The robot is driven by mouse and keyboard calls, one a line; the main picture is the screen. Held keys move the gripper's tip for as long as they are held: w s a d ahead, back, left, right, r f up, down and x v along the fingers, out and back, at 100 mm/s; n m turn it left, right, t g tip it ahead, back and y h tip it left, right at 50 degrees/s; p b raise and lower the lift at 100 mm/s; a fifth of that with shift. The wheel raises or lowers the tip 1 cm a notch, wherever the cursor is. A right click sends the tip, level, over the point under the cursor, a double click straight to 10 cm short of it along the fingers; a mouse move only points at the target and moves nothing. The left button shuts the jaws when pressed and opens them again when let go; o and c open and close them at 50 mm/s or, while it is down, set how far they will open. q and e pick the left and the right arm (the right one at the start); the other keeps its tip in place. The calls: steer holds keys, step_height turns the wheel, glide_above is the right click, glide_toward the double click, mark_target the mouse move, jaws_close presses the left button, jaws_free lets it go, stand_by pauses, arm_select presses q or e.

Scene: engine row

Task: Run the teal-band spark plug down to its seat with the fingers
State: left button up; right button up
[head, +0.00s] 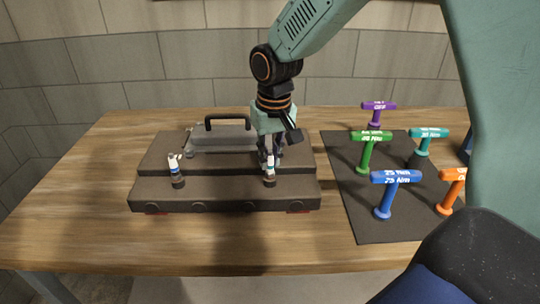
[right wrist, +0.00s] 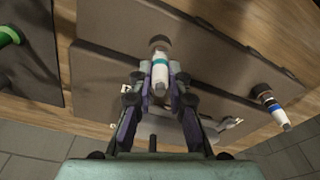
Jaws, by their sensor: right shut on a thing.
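The teal-band spark plug (right wrist: 159,72) is white with a teal ring and stands in a dark round well on the engine block (head: 225,190). It also shows in the head view (head: 269,169), at the block's right. My right gripper (right wrist: 157,78) is shut on its white body, one finger on each side. In the head view my right gripper (head: 268,155) comes down from above and behind the plug. How deep the plug sits in its well cannot be told. My left gripper is not in view.
A blue-band plug (head: 175,168) stands at the block's left. A grey cover with a black handle (head: 228,118) lies behind. Bare wood lies left of the block.

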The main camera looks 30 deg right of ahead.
jaws_close()
steer(key=m, duration=0.6)
steer(key=m+h, duration=0.1)
steer(key=m, duration=0.2)
steer(key=shift+g+p, duration=0.3)
steer(key=shift+p, duration=0.1)
steer(key=m, duration=0.4)
steer(key=shift+m, duration=0.3)
steer(key=m+g+p, duration=0.1)
steer(key=m, duration=0.2)
steer(key=shift+f+m, duration=0.1)
steer(key=shift+m, duration=0.2)
